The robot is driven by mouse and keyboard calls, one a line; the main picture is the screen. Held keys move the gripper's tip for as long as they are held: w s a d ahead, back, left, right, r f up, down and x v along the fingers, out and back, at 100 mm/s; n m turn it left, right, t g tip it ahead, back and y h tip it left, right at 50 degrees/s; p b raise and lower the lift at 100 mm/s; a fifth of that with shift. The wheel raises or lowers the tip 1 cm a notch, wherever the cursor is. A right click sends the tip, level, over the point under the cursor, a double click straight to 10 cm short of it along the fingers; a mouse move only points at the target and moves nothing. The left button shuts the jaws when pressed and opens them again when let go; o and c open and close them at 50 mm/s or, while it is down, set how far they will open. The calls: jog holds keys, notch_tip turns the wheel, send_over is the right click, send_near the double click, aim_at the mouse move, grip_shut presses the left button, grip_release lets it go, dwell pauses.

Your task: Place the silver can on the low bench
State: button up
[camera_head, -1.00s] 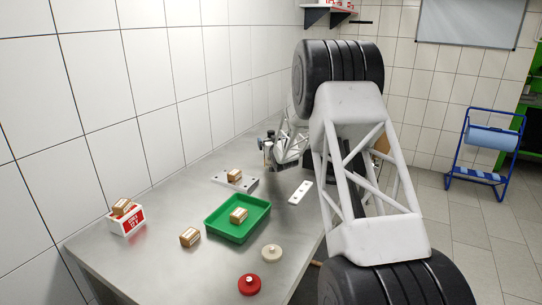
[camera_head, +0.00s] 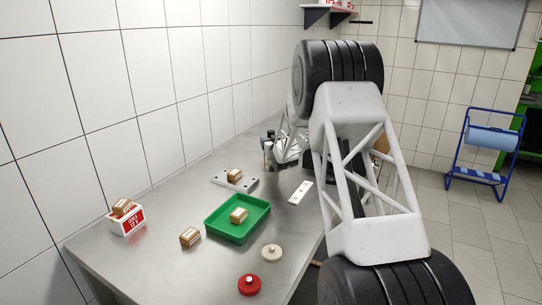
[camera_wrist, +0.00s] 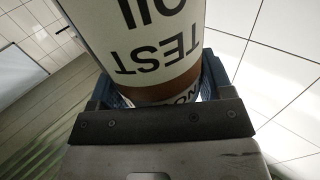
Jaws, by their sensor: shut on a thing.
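My gripper (camera_wrist: 160,105) is shut on a can (camera_wrist: 150,70) in the wrist view. The can has a pale label reading TEST OIL, upside down in the picture, and a brown band; its far end is cut off by the picture edge. In the head view my gripper (camera_head: 267,142) is small at the far part of the steel worktop (camera_head: 160,265), partly hidden by my own arm. A small pale upright shape there appears to be the can (camera_head: 268,156). I cannot tell whether it touches the worktop. No separate low bench is identifiable in the head view.
A green tray (camera_head: 212,226) holds a small carton. Another carton (camera_head: 190,237), a red-and-white box (camera_head: 127,222), a red lid (camera_head: 249,285), a cream lid (camera_head: 272,253) and perforated plates (camera_head: 301,192) are on the worktop. A tiled wall stands along its left side.

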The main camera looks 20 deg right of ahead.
aim_at(271, 131)
jog(key=shift+c, duration=1.3)
jog(key=shift+r, duration=0.1)
jog(key=shift+r, duration=0.8)
notch_tip(271, 131, up, 2)
jog(key=shift+r, duration=0.1)
jog(key=s+a+r, duration=0.1)
jog(key=s+a, duration=0.1)
jog(key=s, duration=1.4)
jog(key=shift+a, duration=0.15)
jog(key=s+a, duration=0.5)
jog(key=a, duration=0.1)
jog(key=shift+s+a+f, duration=0.15)
jog(key=shift+a+f, duration=0.05)
jog(key=shift+a, duration=0.1)
